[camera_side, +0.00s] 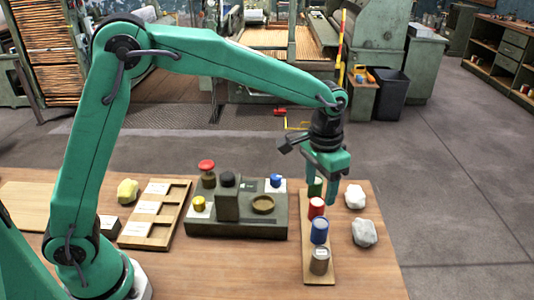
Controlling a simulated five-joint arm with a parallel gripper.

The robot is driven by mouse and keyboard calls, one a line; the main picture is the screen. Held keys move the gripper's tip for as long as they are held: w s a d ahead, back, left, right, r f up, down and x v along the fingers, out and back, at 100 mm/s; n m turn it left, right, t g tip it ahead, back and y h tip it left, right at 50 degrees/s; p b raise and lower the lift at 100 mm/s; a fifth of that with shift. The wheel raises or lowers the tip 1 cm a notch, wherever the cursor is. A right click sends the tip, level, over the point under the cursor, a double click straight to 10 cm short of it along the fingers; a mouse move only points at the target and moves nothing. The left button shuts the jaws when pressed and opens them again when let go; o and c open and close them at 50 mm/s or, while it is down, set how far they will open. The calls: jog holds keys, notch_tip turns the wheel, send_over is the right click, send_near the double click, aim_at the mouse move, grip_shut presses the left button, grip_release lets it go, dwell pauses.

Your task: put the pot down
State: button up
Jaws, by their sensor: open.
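Several small pots stand in a row on a narrow wooden board (320,281) at the right of the table. From back to front they are a green pot (315,187), a red pot (316,208), a blue pot (319,231) and a grey pot (319,261). My gripper (322,196) points down over the back end of the board, with its jaws open. The green pot is at the jaws and partly hidden by them; I cannot tell whether they touch it. The task does not say which pot is meant.
A white stone (355,196) and a grey stone (364,233) lie right of the board. Left of it stands a dark green fixture (270,228) with a round dish (263,204) and colored knobs. Further left are a wooden tray (146,241) and a yellow lump (127,191).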

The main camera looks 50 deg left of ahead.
jog(key=s+a+r+n+t, duration=0.2)
jog(key=s+a+r+t, duration=0.1)
jog(key=s+a+r, duration=0.75)
jog(key=s+a+t, duration=0.1)
jog(key=s+a, duration=0.2)
jog(key=s, duration=0.3)
jog(key=s+a+f+n+t, duration=0.1)
jog(key=s+a, duration=0.2)
jog(key=s, duration=0.3)
jog(key=shift+s+a+f, duration=0.3)
jog(key=shift+a, duration=0.05)
